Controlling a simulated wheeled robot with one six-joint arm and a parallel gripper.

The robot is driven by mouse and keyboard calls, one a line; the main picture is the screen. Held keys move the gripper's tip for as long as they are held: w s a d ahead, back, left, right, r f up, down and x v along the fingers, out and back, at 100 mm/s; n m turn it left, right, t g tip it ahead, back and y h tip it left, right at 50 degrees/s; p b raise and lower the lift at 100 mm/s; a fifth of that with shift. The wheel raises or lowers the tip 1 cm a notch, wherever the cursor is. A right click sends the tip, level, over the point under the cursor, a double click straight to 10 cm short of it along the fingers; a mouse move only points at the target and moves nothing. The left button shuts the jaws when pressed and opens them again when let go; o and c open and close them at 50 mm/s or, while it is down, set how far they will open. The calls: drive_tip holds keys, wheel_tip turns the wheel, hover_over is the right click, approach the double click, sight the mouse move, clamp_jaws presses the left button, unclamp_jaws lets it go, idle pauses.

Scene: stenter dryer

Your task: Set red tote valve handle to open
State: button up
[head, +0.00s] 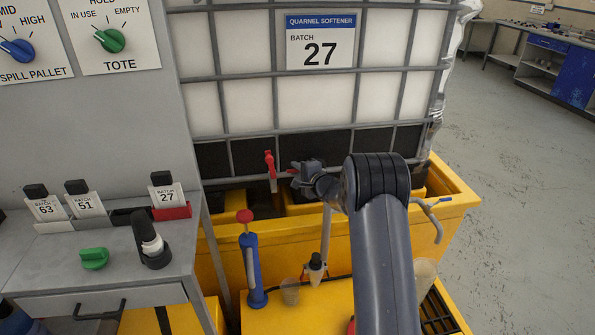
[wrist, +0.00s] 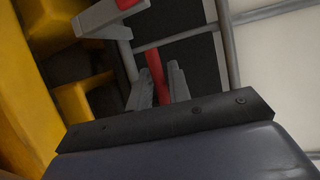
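A red upright handle (head: 269,163) with a grey piece below it stands low on the front of the caged tote (head: 327,73). A second, small red part (head: 292,171) shows between it and my gripper (head: 305,170). In the wrist view a red bar (wrist: 156,70) lies between my two grey fingers (wrist: 157,82), very near both. I cannot tell whether they press on it. A grey fitting (wrist: 97,19) with a red piece is further up in that view. I cannot tell which red part is the valve handle's grip.
The yellow spill pallet (head: 457,190) runs under the tote. A blue hand pump (head: 252,268), clear cups and a bottle stand on its front. A grey panel and desk (head: 80,252) with batch cards fill the left. Open floor lies at right.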

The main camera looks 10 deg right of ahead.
clamp_jaws()
drive_tip(key=shift+f, duration=0.1)
drive_tip(key=shift+s+d+n+y+b, duration=0.15)
drive_tip(key=shift+n+y+b, duration=0.25)
drive_tip(key=shift+b, duration=0.55)
drive_tip(key=shift+s+n+g+y+b, duration=0.4)
drive_tip(key=shift+g+y+b, duration=0.1)
drive_tip(key=shift+y+b, duration=0.15)
drive_tip(key=shift+o, duration=1.9)
unclamp_jaws()
